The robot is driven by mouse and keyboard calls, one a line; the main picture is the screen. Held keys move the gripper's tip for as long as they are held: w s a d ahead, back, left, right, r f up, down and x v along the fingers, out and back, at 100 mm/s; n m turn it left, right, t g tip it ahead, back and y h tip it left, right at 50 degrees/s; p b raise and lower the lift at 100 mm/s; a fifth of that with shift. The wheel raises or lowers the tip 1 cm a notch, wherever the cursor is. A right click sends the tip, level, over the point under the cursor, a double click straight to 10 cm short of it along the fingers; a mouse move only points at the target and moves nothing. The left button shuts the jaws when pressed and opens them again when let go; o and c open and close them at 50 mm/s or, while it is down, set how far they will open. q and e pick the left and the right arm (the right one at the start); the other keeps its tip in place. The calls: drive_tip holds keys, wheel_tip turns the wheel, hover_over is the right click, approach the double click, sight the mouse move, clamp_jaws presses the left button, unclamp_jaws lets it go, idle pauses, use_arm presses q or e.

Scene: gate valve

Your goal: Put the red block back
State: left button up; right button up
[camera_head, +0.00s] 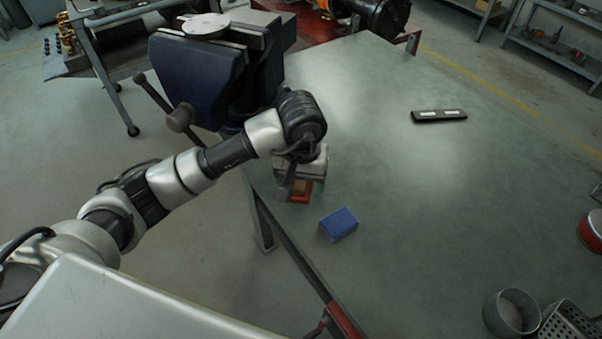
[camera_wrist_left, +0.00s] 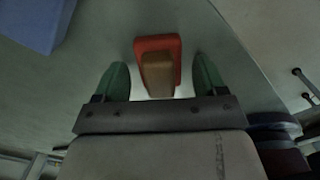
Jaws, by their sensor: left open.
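The red block (camera_head: 306,197) lies on the green-grey table near its left edge, partly hidden by my left gripper (camera_head: 292,189). In the left wrist view the red block (camera_wrist_left: 174,46) shows with a smaller brown block-shaped piece (camera_wrist_left: 157,73) on or against it; I cannot tell if they are joined. My left gripper (camera_wrist_left: 161,78) is open, with its two green fingers on either side of the brown piece and a gap visible on both sides. A blue block (camera_head: 339,225) sits on the table to the right; it also shows in the left wrist view (camera_wrist_left: 30,22). My right gripper is not in view.
A large dark blue vise (camera_head: 205,75) stands behind my left arm at the table's corner. A black flat case (camera_head: 438,116) lies far right. A grey cup (camera_head: 511,313) and a perforated metal container (camera_head: 568,324) stand at lower right. The table's middle (camera_head: 420,200) is clear.

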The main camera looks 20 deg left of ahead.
use_arm(q)
drive_tip(key=shift+r, duration=0.3)
wheel_tip(320, 180, up, 12)
drive_tip(key=shift+f, duration=0.15)
idle(0.4)
